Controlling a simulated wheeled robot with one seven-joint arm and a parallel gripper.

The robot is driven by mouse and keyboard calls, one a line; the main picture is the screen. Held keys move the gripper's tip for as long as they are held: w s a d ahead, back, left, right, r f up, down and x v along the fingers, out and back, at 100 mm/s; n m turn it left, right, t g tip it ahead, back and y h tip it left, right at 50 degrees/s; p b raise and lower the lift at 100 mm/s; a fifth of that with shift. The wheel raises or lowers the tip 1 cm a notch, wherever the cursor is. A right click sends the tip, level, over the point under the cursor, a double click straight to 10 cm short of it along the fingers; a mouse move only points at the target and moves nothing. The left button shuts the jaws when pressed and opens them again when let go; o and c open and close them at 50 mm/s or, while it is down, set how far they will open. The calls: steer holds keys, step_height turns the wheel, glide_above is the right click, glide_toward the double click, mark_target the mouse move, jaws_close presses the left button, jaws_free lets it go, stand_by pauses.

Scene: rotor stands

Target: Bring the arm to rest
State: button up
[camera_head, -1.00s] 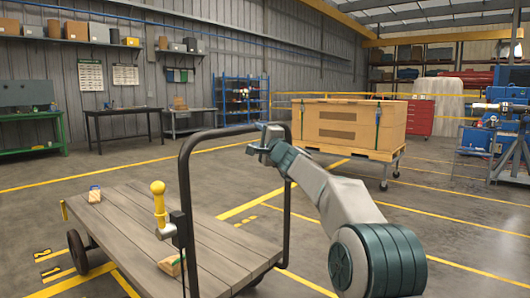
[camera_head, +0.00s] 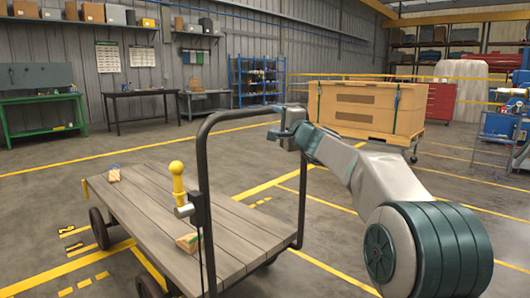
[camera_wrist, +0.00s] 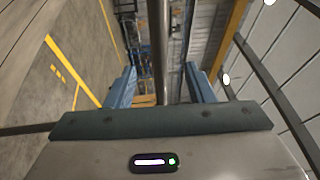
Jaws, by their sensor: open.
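My gripper (camera_head: 283,133) is at the end of my raised arm, by the right upright of the cart's handle in the head view. In the wrist view my gripper (camera_wrist: 162,88) has its two blue fingers spread apart, with nothing held between them. A dark bar (camera_wrist: 160,45) shows beyond the fingers, between them in the picture; I cannot tell how far off it is. The flat wooden cart (camera_head: 150,215) stands at the left, with its black tube handle (camera_head: 203,150) rising in front of my arm.
On the cart are a small wooden block (camera_head: 114,175) and a wooden wedge (camera_head: 188,242). A yellow-knobbed lever (camera_head: 177,180) stands at the handle. A large crate (camera_head: 365,108) on a wheeled trolley is behind my arm. Workbenches (camera_head: 145,105) line the back wall. Floor between is clear.

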steer(key=s+a+r+n+g+p, duration=0.2)
steer(key=s+n+g+p, duration=0.2)
steer(key=s+p, duration=0.5)
steer(key=s+a+r+n+g+p, duration=0.2)
steer(key=s+a+n+g+p, duration=0.15)
steer(key=s+p, duration=0.5)
steer(key=s+d+n+g+h+p, duration=0.1)
steer(key=s+d+p, duration=0.3)
steer(key=s, duration=0.5)
steer(key=s+d+n+g+h+p, duration=0.2)
steer(key=s+d+g+h+p, duration=0.2)
steer(key=s+p, duration=0.4)
steer(key=s+d+n+g+h+p, duration=0.2)
steer(key=s+d+p, duration=0.3)
steer(key=s, duration=0.6)
steer(key=shift+s+d+f+h+p, duration=0.3)
steer(key=shift+h+p, duration=0.3)
steer(key=shift+p, duration=0.45)
steer(key=shift+a, duration=0.1)
